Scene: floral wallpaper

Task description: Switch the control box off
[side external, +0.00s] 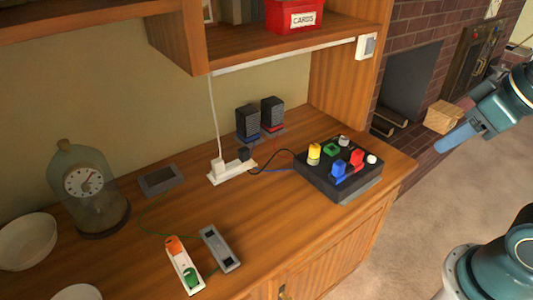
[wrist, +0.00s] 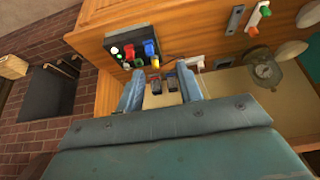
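The control box (side external: 312,178) is a black box at the right end of the wooden counter. It carries a yellow knob (side external: 314,154), blue (side external: 338,172) and red (side external: 356,160) parts, a green square part (side external: 332,149) and small pale knobs. It also shows in the wrist view (wrist: 122,42), upside down, beyond my fingers. I cannot tell which part switches it off. My gripper (wrist: 158,72) has its two blue fingers spread with nothing held between them. In the side view my gripper (side external: 458,137) is in the air right of the counter, well apart from the box.
A white power strip (side external: 232,172), two dark speaker-like boxes (side external: 259,120) and cables lie behind and left of the box. An orange-and-green switch unit (side external: 184,266), a grey strip (side external: 220,249) and a glass-domed clock (side external: 88,190) stand left. A shelf (side external: 280,48) overhangs the counter.

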